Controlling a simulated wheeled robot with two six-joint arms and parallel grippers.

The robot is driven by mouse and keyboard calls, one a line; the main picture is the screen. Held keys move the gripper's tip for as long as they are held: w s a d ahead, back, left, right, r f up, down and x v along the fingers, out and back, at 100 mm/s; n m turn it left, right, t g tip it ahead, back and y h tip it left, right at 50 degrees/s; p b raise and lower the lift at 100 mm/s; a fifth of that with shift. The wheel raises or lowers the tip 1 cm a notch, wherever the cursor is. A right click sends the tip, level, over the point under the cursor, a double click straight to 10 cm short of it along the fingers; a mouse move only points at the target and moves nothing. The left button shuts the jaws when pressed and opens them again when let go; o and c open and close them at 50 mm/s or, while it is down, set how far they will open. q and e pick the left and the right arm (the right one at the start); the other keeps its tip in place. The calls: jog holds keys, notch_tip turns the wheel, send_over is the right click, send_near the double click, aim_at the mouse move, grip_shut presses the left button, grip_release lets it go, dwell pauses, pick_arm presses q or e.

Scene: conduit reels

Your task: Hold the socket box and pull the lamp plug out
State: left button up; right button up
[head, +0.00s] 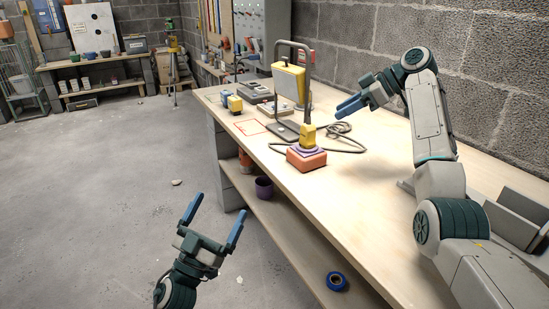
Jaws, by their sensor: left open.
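The socket box (306,159) is orange with a purple top and sits on the workbench near its front edge. A yellow plug (308,135) stands upright on its top, apparently seated in it. The yellow work lamp (287,84) stands behind on a dark tubular frame, and a grey cable (345,149) lies in loops beside the box. My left gripper (215,216) is open and empty, low in front of the bench, away from the box. My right gripper (344,106) is above the bench, behind and right of the box, touching nothing; its finger gap is unclear.
A red outlined rectangle (249,128) marks the bench left of the lamp. Yellow and blue blocks (234,103) and grey cases lie farther back. A purple cup (264,187) and blue tape roll (336,281) are on the lower shelf. The bench's front middle is clear.

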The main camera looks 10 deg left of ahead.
pick_arm(q)
jog(key=w+d+r+m+g+h, duration=0.3)
jog(key=w+d+m+g+h, duration=0.45)
jog(key=w, duration=0.25)
jog(key=n+g+y, duration=0.2)
jog(key=g+y, duration=0.1)
jog(key=g, duration=0.2)
send_near(298, 150)
jog(key=shift+m+t+h+x, duration=0.25)
jog(key=shift+x, duration=0.8)
jog(key=x, duration=1.1)
jog(key=shift+s+f, duration=0.1)
jog(key=shift+f, duration=0.15)
jog(key=shift+c, duration=0.4)
